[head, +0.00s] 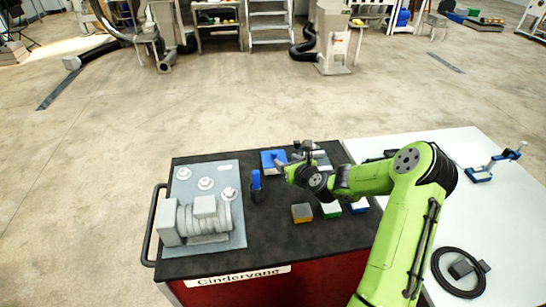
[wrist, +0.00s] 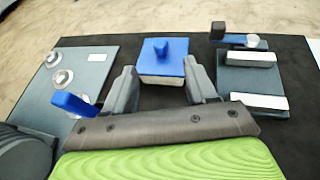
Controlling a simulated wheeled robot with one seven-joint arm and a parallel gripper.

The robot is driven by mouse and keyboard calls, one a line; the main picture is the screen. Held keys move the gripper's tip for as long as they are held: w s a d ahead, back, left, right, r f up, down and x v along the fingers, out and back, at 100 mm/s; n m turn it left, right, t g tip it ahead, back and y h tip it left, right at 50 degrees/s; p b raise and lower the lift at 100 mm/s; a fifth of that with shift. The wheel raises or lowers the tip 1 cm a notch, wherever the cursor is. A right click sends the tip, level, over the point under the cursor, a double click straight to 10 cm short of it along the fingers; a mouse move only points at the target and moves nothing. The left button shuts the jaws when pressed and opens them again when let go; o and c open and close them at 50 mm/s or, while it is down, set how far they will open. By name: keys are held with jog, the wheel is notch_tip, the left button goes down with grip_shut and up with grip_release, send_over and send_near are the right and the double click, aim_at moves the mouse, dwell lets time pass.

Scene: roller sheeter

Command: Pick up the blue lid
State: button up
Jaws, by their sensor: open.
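The blue lid (wrist: 163,65) has a raised blue knob in its middle. It sits on a squarish box with pale sides. In the head view the lid (head: 268,156) is near the far edge of the black cart top, partly hidden by my gripper. My gripper (wrist: 163,88) is open, its two grey fingers on the left and right of the near part of the lid and box. Nothing is held. In the head view my gripper (head: 285,170) is at the near right of the lid; whether the fingers touch it cannot be told.
A blue-handled item (head: 256,183) stands left of my gripper. A grey plate (head: 236,238) with a motor-like machine is further left. A grey fixture with a blue arm (wrist: 252,75) stands right of the lid. Several blocks (head: 302,214) lie nearer. A white table (head: 500,225) adjoins the right.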

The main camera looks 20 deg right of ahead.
aim_at(275, 154)
jog(key=x, duration=0.4)
jog(key=shift+d+f, duration=0.1)
jog(key=x, duration=0.5)
jog(key=shift+w+f, duration=0.15)
jog(key=shift+w, duration=0.2)
jog(key=shift+s, duration=0.15)
jog(key=shift+c, duration=0.8)
grip_shut()
